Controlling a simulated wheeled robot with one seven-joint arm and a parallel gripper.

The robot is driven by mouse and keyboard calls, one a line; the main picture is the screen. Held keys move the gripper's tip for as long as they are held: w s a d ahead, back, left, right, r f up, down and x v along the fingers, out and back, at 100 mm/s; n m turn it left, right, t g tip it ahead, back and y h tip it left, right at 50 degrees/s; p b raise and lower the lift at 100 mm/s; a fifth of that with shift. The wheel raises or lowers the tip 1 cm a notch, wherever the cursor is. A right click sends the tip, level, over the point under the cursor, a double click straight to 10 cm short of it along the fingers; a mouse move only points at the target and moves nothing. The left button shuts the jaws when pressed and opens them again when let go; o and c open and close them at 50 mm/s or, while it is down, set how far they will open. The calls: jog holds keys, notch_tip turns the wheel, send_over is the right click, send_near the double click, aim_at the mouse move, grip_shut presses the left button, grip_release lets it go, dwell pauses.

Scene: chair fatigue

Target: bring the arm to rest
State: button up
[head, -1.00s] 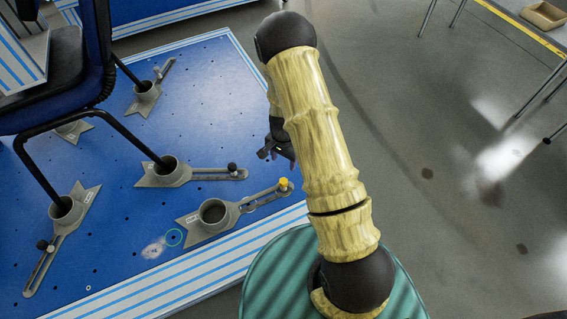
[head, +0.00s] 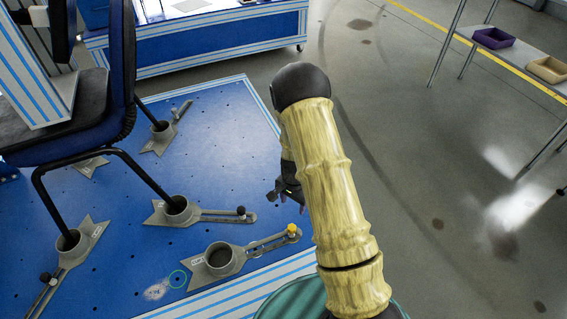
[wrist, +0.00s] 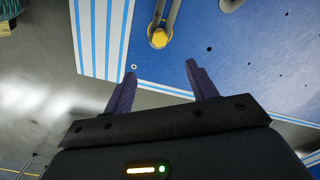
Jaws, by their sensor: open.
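My gripper (head: 287,196) hangs partly behind my yellow, bamboo-patterned arm in the head view, near the right edge of the blue platform. In the wrist view my gripper (wrist: 160,78) has its two dark purple fingers well apart, with nothing between them. Beyond the fingertips lie the platform's striped edge and a yellow knob (wrist: 159,38) on a grey clamp. In the head view the arm is raised and bent, with its dark elbow joint at the top.
A blue chair (head: 75,100) stands on the blue platform (head: 215,130), its legs in grey clamps. One clamp (head: 220,258) near the front edge has an empty cup. A table at right holds a purple tray (head: 494,38) and a tan tray (head: 548,69). Grey floor between is clear.

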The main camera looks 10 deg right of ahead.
jog(key=s+r+n+t+p, duration=0.1)
jog(key=s+r+n+p, duration=0.3)
jog(key=r, duration=0.7)
jog(key=s+r+n+t+p, duration=0.1)
jog(key=s+r+n+p, duration=0.15)
jog(key=s+r, duration=0.65)
jog(key=s+r+n+t+p, duration=0.1)
jog(key=s+r+n+p, duration=0.15)
jog(key=r, duration=1.15)
notch_tip(320, 180, up, 38)
jog(key=p, duration=3.7)
jog(key=shift+f+n, duration=0.2)
jog(key=shift+n, duration=0.2)
jog(key=shift+w, duration=0.1)
